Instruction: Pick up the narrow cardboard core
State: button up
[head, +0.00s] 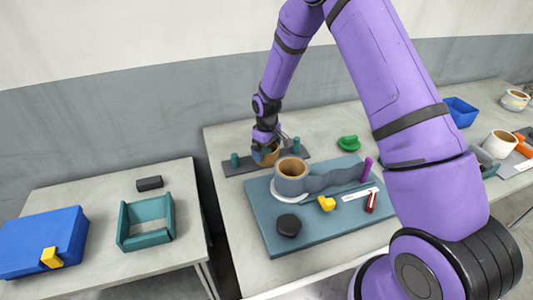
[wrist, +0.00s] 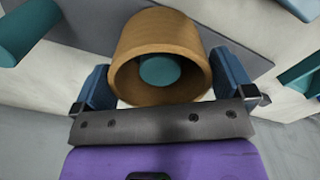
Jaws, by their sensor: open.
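The narrow cardboard core (wrist: 160,28), a brown open ring, fills the upper middle of the wrist view. A teal peg (wrist: 160,70) shows inside its opening. In the head view the core (head: 268,158) stands on the dark grey strip at the back, partly hidden by my gripper. My gripper (head: 266,146) is open over it. In the wrist view its two blue fingers lie to the left and right of the core, and my gripper (wrist: 163,82) is not closed on it. I cannot tell whether either finger touches the core.
Teal pegs (head: 235,160) (head: 296,145) stand on the strip either side. In front, a blue-grey board (head: 330,215) holds a wound reel with a wider brown core (head: 292,169), a dark puck (head: 288,225) and small tools. A green object (head: 348,143) lies right. Another table (head: 100,205) stands left.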

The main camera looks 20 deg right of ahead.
jog(key=shift+f, duration=1.1)
jog(key=c, duration=0.6)
